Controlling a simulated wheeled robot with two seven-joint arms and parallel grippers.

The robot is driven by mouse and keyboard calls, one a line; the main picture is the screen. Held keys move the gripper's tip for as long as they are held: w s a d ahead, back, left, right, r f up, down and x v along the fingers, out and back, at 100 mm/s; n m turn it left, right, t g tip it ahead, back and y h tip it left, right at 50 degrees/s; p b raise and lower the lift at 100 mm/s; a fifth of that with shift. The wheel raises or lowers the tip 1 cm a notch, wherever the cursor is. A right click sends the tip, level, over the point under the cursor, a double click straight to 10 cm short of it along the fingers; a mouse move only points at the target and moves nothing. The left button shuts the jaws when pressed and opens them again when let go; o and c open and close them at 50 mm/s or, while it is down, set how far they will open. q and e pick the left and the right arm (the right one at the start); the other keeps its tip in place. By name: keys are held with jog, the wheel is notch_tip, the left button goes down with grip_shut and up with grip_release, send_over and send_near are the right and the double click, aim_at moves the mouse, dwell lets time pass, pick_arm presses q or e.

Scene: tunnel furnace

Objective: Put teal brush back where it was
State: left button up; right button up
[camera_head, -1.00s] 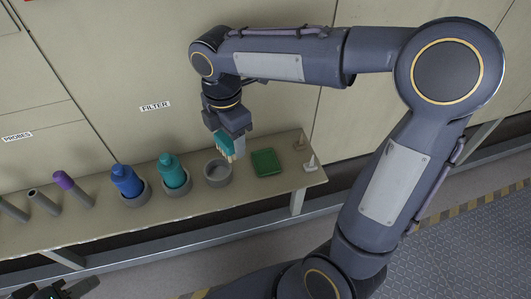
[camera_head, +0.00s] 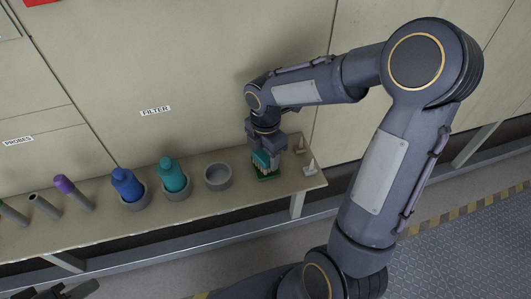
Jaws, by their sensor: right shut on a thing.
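The teal brush (camera_head: 261,158) is upright with its pale bristles down, at the green pad (camera_head: 266,177) on the right part of the shelf. My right gripper (camera_head: 267,155) is shut on the brush from above, over the pad. I cannot tell whether the bristles touch the pad. The gripper and brush hide most of the pad. My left gripper (camera_head: 75,291) shows only in part at the bottom left edge, dark and cut off, and its jaws cannot be made out.
On the shelf (camera_head: 230,200), left of the pad, are an empty grey ring holder (camera_head: 218,177), a teal bottle (camera_head: 172,175) and a blue bottle (camera_head: 127,185) in ring holders, and a purple-topped probe (camera_head: 72,190). Small pale pegs (camera_head: 311,167) stand right of the pad.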

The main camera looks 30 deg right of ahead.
aim_at(265, 153)
jog(key=shift+f, duration=0.15)
jog(key=o, duration=1)
jog(key=shift+c, duration=0.2)
notch_tip(265, 153, up, 12)
jog(key=s+a+m+t+y, duration=0.2)
jog(key=s+m, duration=0.6)
jog(key=m, duration=0.2)
jog(key=s+a+f+m+t+y, duration=0.1)
jog(key=s+a+m+t, duration=0.1)
jog(key=s+m, duration=0.7)
jog(key=m+t, duration=0.1)
jog(key=m, duration=0.1)
jog(key=shift+f+m+t+y+p, duration=0.15)
jog(key=shift+m+t+y+p, duration=0.15)
jog(key=shift+y+p, duration=0.1)
